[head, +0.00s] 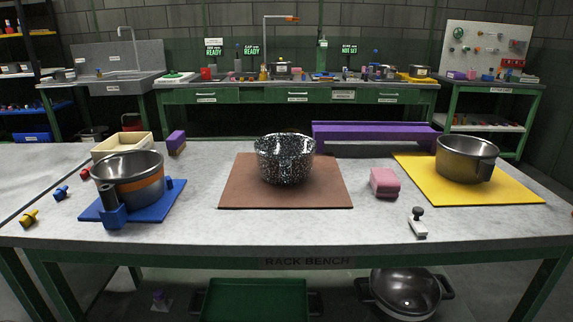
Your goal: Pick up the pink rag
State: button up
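The pink rag (384,182) is a small folded block lying on the grey bench top. It is right of the brown mat and left of the yellow mat, apart from both pots. Nothing covers it. My gripper is not in view.
A speckled pot (285,158) stands on the brown mat (235,190), a grey pot (465,158) on the yellow mat (520,190), another pot (130,178) on the blue mat (172,192). A black-knobbed white tool (418,224) lies in front of the rag; a purple rail (375,137) is behind.

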aim_at(385, 184)
jog(key=i+j+z, duration=0.15)
jog(key=z, duration=0.2)
jog(key=i+j+z, duration=0.2)
jog(key=z, duration=0.2)
jog(key=i+j, duration=0.3)
jog(key=i, duration=0.15)
jog(key=i+j, duration=0.3)
jog(key=i, duration=0.15)
